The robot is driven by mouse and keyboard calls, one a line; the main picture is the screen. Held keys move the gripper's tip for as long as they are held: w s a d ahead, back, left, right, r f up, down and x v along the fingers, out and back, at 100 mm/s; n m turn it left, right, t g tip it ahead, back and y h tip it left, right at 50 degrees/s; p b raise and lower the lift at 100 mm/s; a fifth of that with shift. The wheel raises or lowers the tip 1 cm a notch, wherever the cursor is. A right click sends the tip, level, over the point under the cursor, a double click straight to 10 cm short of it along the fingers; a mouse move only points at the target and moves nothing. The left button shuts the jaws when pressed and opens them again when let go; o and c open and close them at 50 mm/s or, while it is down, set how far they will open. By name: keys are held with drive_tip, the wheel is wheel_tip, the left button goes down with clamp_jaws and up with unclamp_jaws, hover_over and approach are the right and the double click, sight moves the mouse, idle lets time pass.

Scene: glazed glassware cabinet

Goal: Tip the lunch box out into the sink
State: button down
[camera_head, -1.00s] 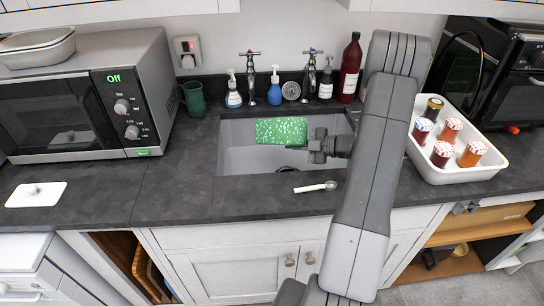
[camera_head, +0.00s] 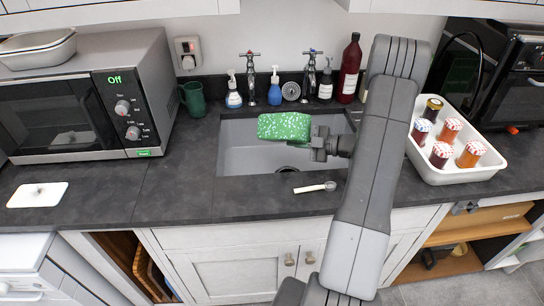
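The lunch box (camera_head: 284,127) is green with white speckles. It is held over the grey sink (camera_head: 240,160), towards the back, and is seen mostly from above and the near side. My gripper (camera_head: 313,147) is at its right end, with the arm coming in from the right. The fingers appear closed on the box's right side, though the fingertips are partly hidden by it. The inside of the box cannot be made out. The sink floor shows below, with a dark drain near its front.
Two taps (camera_head: 252,80) and several bottles, one a tall dark red bottle (camera_head: 350,68), stand behind the sink. A white tray of jars (camera_head: 461,175) is right, a microwave (camera_head: 90,100) left, with a green mug (camera_head: 193,99).

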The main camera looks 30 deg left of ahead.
sight(299, 132)
drive_tip(key=shift+w+d+r+m+g+y+p, duration=0.1)
drive_tip(key=shift+w+r+m+y+p, duration=0.1)
drive_tip(key=shift+r+m+y+p, duration=0.3)
drive_tip(key=shift+w+d+r+m+g+y+p, duration=0.15)
drive_tip(key=shift+r+m, duration=0.1)
drive_tip(key=shift+r, duration=0.45)
drive_tip(key=shift+w+r+m+g+y+p, duration=0.1)
drive_tip(key=shift+w+r+m+y+p, duration=0.2)
drive_tip(key=shift+r, duration=0.3)
drive_tip(key=shift+s, duration=0.15)
idle(0.8)
drive_tip(key=f+n+h+b, duration=0.1)
drive_tip(key=s+f+n+t+h+b, duration=0.1)
drive_tip(key=f+n, duration=0.1)
drive_tip(key=s+a+f+n+t+h+b, duration=0.1)
drive_tip(key=shift+s+a+f+h, duration=0.1)
drive_tip(key=shift+f+h, duration=0.1)
drive_tip(key=shift+h, duration=0.05)
